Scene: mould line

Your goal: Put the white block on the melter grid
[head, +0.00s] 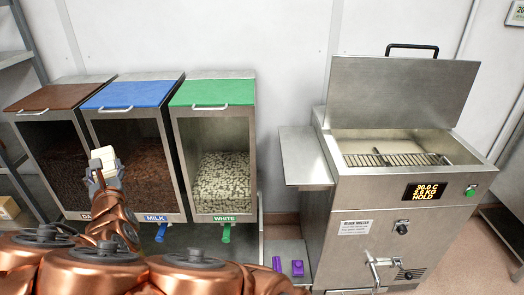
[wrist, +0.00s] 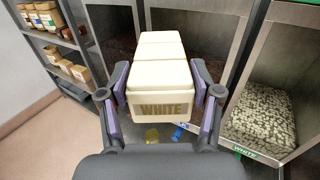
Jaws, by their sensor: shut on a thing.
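The white block (wrist: 160,82) is cream, ridged across the top and marked WHITE on its end. My gripper (wrist: 161,95) is shut on its sides in the wrist view. In the head view the block (head: 104,158) is held up by my gripper (head: 104,175) in front of the dark and milk bins, at the left. The melter (head: 355,235) stands at the right with its lid (head: 400,92) raised. Its grid (head: 400,158) shows inside the open tank, far to the right of my gripper; the visible part is bare.
Three bins with brown, blue (head: 135,95) and green (head: 212,92) lids stand at the left; the white bin (head: 224,180) holds pale pieces. A metal side shelf (head: 306,157) juts left from the melter. Purple items (head: 297,267) lie low beside it. Shelving with boxes (wrist: 72,72) stands left.

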